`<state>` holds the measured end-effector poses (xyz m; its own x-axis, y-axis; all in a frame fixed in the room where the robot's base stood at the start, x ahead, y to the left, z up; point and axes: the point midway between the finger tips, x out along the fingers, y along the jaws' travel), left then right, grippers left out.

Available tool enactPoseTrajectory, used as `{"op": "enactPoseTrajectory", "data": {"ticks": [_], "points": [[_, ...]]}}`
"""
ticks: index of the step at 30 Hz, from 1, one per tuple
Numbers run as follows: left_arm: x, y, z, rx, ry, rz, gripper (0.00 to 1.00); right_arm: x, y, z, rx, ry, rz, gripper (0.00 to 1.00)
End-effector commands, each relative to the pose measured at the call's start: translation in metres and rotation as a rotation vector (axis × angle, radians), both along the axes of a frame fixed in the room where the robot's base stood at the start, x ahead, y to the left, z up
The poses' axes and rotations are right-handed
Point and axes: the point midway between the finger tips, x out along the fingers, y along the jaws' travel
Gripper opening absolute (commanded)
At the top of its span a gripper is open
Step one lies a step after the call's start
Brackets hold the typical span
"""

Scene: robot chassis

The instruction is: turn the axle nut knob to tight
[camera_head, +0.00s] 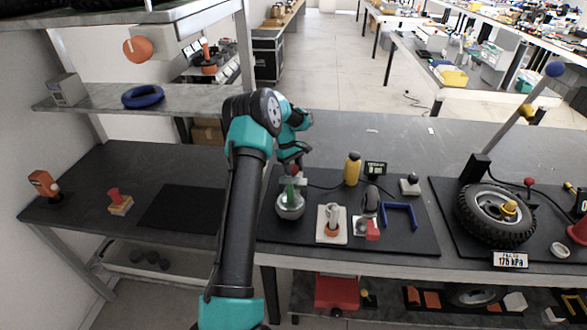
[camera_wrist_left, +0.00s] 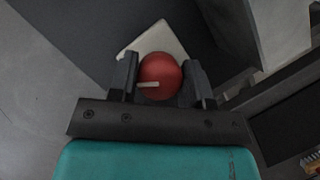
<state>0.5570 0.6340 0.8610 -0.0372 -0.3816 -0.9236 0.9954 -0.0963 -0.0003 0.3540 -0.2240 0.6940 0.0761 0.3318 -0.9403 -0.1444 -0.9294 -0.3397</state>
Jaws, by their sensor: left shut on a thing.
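The axle nut knob, round and red with a pale pointer line, sits on a white base plate (camera_wrist_left: 155,42) in the left wrist view (camera_wrist_left: 160,72). The pointer lies toward the picture's left. My left gripper (camera_wrist_left: 161,79) is shut on the knob, with one dark finger on each side. In the head view, my left gripper (camera_head: 291,167) is low over the middle bench, and the knob is mostly hidden by it. I cannot read any loose or tight mark. My right gripper is in neither view.
A green-handled round metal item (camera_head: 290,203) stands just in front of the gripper. A yellow bottle (camera_head: 352,169), a small display (camera_head: 375,169) and a blue bracket (camera_head: 399,216) are to the right. A tyred wheel (camera_head: 495,214) lies farther right. The bench behind is mostly clear.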

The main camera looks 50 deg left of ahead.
Motion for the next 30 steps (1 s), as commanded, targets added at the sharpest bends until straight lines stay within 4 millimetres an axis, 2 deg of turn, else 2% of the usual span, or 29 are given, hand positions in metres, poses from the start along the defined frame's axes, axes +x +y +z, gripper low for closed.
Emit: {"op": "enactPoseTrajectory", "data": {"ticks": [30], "points": [[0.0005, -0.0004, 0.0006, 0.001, 0.0, -0.966, 0.21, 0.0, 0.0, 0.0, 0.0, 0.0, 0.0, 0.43]]}}
